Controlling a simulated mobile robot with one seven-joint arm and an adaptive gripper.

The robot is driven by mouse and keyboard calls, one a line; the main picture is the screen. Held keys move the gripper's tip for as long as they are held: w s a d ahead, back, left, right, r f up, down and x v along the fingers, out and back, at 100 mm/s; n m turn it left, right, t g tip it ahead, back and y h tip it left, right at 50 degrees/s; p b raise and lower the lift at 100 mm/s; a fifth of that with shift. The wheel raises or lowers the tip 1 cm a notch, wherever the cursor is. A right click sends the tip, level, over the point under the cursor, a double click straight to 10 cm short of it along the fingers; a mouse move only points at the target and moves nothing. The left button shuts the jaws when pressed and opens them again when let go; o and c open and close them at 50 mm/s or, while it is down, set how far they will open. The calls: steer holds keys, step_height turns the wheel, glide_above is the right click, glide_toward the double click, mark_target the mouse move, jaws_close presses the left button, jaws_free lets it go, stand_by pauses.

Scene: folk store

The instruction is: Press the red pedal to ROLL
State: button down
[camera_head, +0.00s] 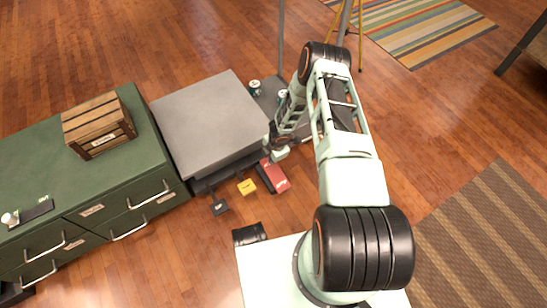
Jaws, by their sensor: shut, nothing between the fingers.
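The red pedal (273,175) sits low near the floor, in front of the grey machine (208,122), to the right of a yellow pedal (247,187) and a black pedal (220,207). Any lettering on the pedals is too small to read. My gripper (279,154) is shut and empty, pointing down just above the far end of the red pedal in the picture. It covers a little of that area. I cannot tell whether it touches the pedal.
A green drawer cabinet (165,182) stands left of the machine with a wooden crate (98,126) on top. Small cans (255,87) stand behind the machine's right side. A striped rug (415,30) lies at the back right, a brown rug (490,235) at the right. Wooden floor before the pedals is clear.

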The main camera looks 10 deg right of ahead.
steer(key=shift+w+a+f+b, duration=0.1)
steer(key=shift+w+f+b, duration=0.05)
steer(key=shift+f+b, duration=0.55)
steer(key=shift+w+f+b, duration=0.15)
steer(key=shift+f+b, duration=0.35)
steer(key=shift+f, duration=0.4)
steer(key=shift+r+p, duration=0.15)
steer(key=shift+p, duration=0.65)
steer(key=shift+w+p, duration=0.15)
steer(key=shift+p, duration=0.4)
